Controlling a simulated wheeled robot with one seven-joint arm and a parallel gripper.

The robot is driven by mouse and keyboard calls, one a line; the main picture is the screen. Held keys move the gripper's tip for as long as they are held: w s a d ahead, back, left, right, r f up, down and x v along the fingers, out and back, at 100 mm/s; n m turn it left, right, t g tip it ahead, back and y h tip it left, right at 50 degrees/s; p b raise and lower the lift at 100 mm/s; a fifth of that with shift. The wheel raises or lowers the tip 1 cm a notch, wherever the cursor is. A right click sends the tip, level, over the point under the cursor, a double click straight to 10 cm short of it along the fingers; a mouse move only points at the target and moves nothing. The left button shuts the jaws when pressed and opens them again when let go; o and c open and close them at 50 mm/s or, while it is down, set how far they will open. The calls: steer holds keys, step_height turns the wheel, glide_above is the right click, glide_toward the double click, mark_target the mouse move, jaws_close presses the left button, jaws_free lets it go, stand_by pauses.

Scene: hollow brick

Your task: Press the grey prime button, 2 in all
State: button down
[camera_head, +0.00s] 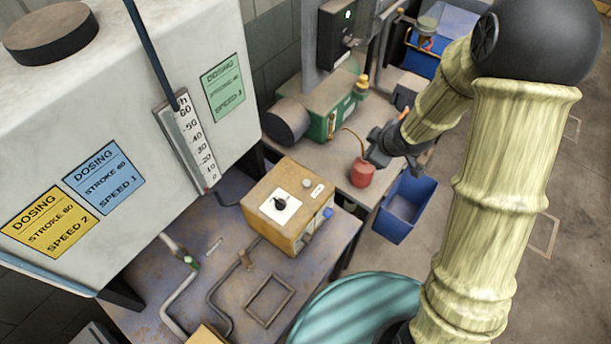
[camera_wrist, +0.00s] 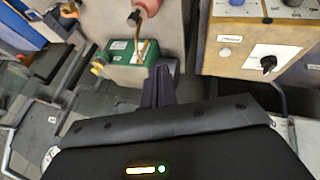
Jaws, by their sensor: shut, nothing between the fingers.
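The tan control box (camera_head: 275,212) stands on the bench, with a black knob (camera_head: 281,203) on a white plate on its top. A small round light-grey button (camera_head: 307,183) sits on the same top beside a small label plate (camera_head: 317,191). In the wrist view the box (camera_wrist: 222,68) is at the upper right, and the grey button (camera_wrist: 225,52) shows beside its label. My gripper (camera_head: 375,154) is right of the box in the head view, apart from the button. In the wrist view my gripper's fingers (camera_wrist: 161,75) are together and empty, left of the box.
A red can (camera_head: 362,174) with an orange tube and a green unit (camera_head: 330,103) stand near my gripper. A blue bin (camera_head: 404,211) is below them at right. A blue knob (camera_head: 327,212) is on the box's side. A large white tank (camera_head: 130,100) fills the left.

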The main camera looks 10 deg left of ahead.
steer(key=a+f+n+g+y+p, duration=0.1)
steer(key=a+f+n+y+p, duration=0.15)
steer(key=a+n, duration=0.4)
steer(key=n+g+y, duration=0.3)
steer(key=n, duration=0.1)
glide_above(311, 184)
step_height(311, 184, down, 2)
steer(key=shift+a+f+p, duration=0.1)
steer(key=shift+p, duration=0.25)
steer(key=shift+f, duration=0.1)
step_height(311, 184, down, 9)
steer(key=b, duration=0.7)
steer(key=shift+r, duration=0.2)
stand_by(0.4)
steer(key=shift+f+b, duration=0.4)
steer(key=shift+f, duration=0.05)
